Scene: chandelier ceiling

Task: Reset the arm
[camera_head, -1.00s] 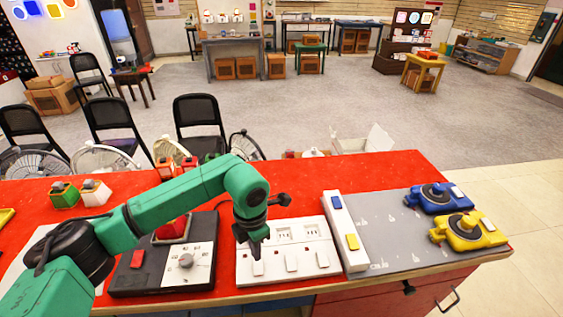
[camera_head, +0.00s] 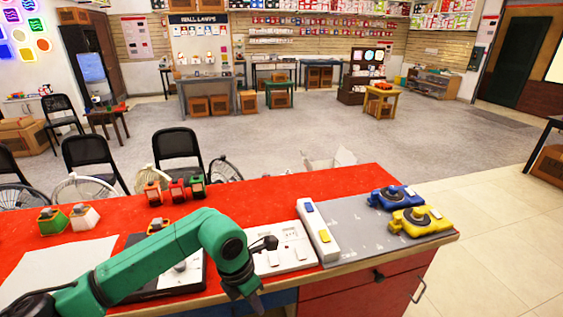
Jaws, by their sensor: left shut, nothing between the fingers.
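My left arm, green with black joints, reaches in from the lower left across the red table (camera_head: 235,203). Its gripper (camera_head: 256,305) points down at the table's front edge, in front of the white switch panel (camera_head: 285,262). It is shut and holds nothing. The arm partly covers a black box with a white dial plate (camera_head: 186,272) and the left part of the switch panel. My right gripper is not in view.
A white strip with blue and yellow buttons (camera_head: 318,232) lies beside a grey board. Blue (camera_head: 392,196) and yellow (camera_head: 421,219) devices stand on the right. Black chairs (camera_head: 177,146) stand behind the table.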

